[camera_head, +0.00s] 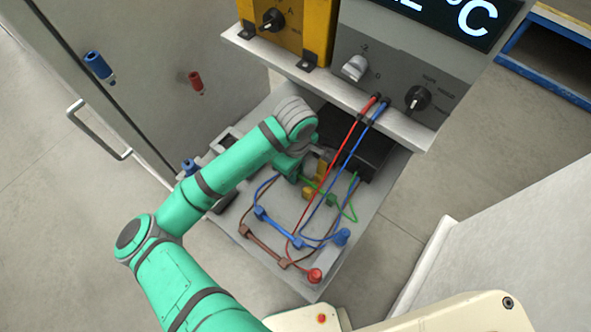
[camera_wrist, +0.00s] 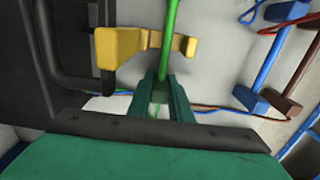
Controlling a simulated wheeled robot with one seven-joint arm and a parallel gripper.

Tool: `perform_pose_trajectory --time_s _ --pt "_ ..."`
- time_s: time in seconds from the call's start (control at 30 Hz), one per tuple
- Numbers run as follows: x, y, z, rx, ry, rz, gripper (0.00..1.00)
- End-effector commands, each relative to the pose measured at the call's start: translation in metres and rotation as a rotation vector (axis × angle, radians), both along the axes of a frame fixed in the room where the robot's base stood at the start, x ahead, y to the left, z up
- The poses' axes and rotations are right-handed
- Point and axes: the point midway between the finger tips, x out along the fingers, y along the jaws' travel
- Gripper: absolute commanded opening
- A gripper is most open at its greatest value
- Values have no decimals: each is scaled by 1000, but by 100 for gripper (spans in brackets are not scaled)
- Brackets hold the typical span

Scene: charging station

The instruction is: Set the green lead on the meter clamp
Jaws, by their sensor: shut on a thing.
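My gripper (camera_wrist: 161,82) is shut on the green lead (camera_wrist: 173,20), which runs between the two fingers and away toward the top of the wrist view. The yellow meter clamp (camera_wrist: 119,48) lies just beyond the fingertips, with its short prongs on either side of the lead. I cannot tell whether the lead rests in the clamp or only passes over it. In the head view the green lead (camera_head: 352,212) loops over the grey shelf, and the clamp (camera_head: 321,170) shows partly beside my wrist.
Blue (camera_head: 275,224) and brown (camera_head: 262,244) leads lie on the shelf (camera_head: 305,288) nearby. Red (camera_head: 346,150) and blue (camera_head: 352,165) cables hang from the panel across the area. A black box (camera_head: 362,160) stands behind. Red (camera_head: 315,275) and blue (camera_head: 341,236) plugs sit at the right.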

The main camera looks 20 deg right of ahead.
Motion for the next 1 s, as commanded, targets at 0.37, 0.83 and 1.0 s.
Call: perform_pose_trajectory --time_s 0.37,0.83,1.0 --pt "0 0 0 0 0 0 40" --pt "0 0 30 0 -3 -1 40" --pt "1 0 63 0 -4 0 40"
